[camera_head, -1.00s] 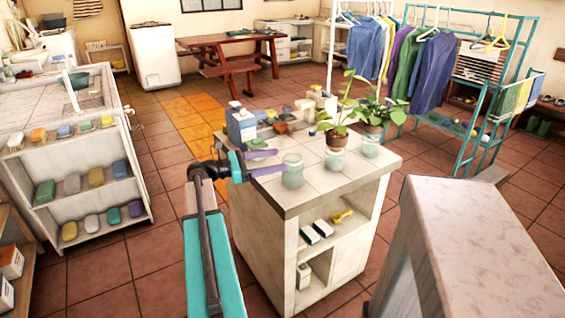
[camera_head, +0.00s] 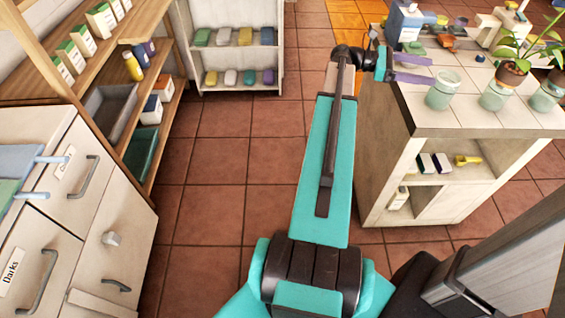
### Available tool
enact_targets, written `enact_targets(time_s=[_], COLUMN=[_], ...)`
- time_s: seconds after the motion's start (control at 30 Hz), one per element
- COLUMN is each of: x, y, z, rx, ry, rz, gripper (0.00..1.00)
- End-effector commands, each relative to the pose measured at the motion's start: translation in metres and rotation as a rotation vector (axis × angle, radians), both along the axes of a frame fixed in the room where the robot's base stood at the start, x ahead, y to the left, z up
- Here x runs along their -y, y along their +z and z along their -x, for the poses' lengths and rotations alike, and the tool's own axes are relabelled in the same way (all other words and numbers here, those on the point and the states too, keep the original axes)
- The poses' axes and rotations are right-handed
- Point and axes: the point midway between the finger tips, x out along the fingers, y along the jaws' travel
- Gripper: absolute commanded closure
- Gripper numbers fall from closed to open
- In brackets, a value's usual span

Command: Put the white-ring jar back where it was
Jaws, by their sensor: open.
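A pale green glass jar (camera_head: 441,95) stands upright on the tiled counter top (camera_head: 415,112), near its front left edge. Two similar jars stand to its right, one (camera_head: 494,97) below a potted plant and one (camera_head: 545,97) at the far right. Which jar has the white ring is too small to tell. My gripper (camera_head: 432,72) is open, with two purple fingers reaching in from the left. The nearer fingertip is at the first jar's left side; whether it touches is unclear. Nothing shows held between the fingers.
A blue bottle (camera_head: 402,24) and small items stand behind my gripper. A potted plant (camera_head: 512,72) is on the right. Shelves (camera_head: 235,55) and a wooden rack (camera_head: 160,120) stand left. Drawers (camera_head: 90,190) are nearer. The tiled floor between is clear.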

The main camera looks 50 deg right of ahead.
Motion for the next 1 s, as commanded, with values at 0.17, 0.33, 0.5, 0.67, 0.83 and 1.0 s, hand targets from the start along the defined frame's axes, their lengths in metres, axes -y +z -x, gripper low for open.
enact_targets(time_s=[0.17, 0.33, 0.5, 0.67, 0.83, 1.0], x=[-0.006, -0.026, -0.065, -0.114, -0.176, -0.247], y=[-0.022, -0.077, -0.153, -0.222, -0.291, -0.353], z=[-0.018, -0.060, -0.114, -0.159, -0.198, -0.225], rx=[0.041, 0.147, 0.304, 0.453, 0.603, 0.738], ry=[0.035, 0.108, 0.184, 0.226, 0.236, 0.214], rz=[-0.005, -0.019, -0.048, -0.083, -0.129, -0.178], gripper=[0.29, 0.29, 0.29, 0.29, 0.29, 0.29])
